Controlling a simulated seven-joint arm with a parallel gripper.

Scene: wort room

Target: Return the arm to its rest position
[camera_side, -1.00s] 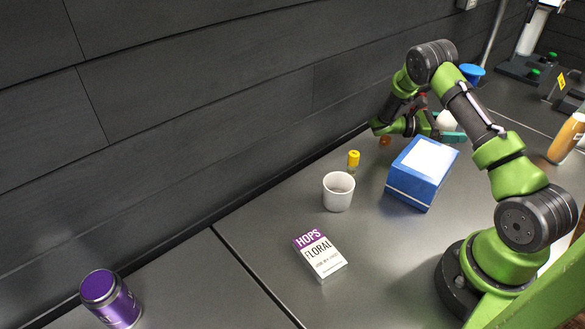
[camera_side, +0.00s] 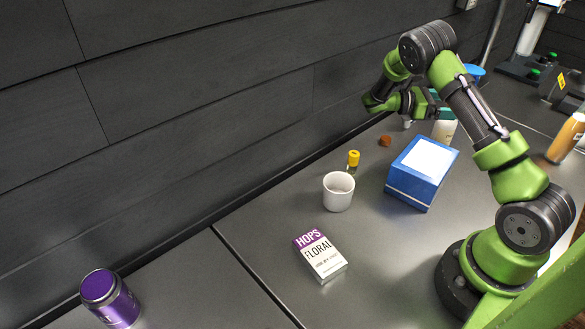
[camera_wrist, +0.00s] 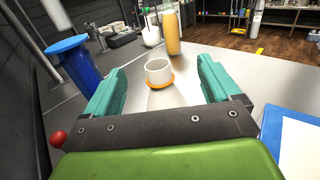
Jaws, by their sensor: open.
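My gripper (camera_side: 441,104) is raised above the counter behind the blue box, partly hidden by my arm in the side view. In the wrist view, its two teal fingers (camera_wrist: 160,66) are wide apart with nothing held between them.
The blue box (camera_side: 417,181) with a white top stands below my arm. A blue-topped container (camera_wrist: 78,66) and an orange bottle (camera_wrist: 172,32) stand ahead.

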